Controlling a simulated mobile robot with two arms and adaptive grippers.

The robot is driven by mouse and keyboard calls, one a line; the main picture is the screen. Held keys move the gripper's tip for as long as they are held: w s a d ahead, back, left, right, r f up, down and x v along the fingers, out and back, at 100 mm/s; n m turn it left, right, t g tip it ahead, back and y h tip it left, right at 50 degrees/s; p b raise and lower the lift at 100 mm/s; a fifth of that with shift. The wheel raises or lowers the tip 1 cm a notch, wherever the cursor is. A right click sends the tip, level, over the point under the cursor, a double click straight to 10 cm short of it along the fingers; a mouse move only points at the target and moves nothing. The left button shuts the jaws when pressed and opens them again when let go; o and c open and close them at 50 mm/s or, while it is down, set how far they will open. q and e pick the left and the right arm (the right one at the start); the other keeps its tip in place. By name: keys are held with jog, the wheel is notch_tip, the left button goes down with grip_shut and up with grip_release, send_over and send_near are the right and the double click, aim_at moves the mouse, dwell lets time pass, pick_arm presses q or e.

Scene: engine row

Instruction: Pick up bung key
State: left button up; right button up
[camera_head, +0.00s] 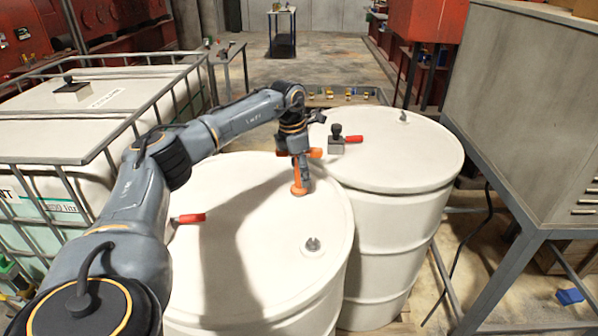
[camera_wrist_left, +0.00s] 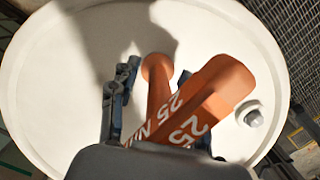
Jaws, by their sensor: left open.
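The orange bung key (camera_head: 299,188) stands upright on the white lid of the near drum (camera_head: 250,250), its round foot near the lid's far rim. In the left wrist view the bung key (camera_wrist_left: 158,90) shows its shaft and a thick bar with white lettering that includes "25". My left gripper (camera_head: 304,170) is over the key, pointing down. In the left wrist view my left gripper (camera_wrist_left: 152,82) is open, with the key's shaft between its fingers. The key's bar hides part of the right-hand finger. My right gripper is in neither view.
A second white drum (camera_head: 400,150) stands close behind, bearing a red-handled tool (camera_head: 345,140). Another red handle (camera_head: 188,218) shows beside my left arm. A caged white tank (camera_head: 60,150) is at left, a grey cabinet (camera_head: 530,100) at right. A bung (camera_head: 313,245) sits on the near lid.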

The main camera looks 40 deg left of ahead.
pick_arm(q)
jog(key=shift+r, duration=0.1)
grip_shut()
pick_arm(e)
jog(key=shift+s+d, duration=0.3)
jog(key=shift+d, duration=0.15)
pick_arm(q)
jog(key=shift+r, duration=0.1)
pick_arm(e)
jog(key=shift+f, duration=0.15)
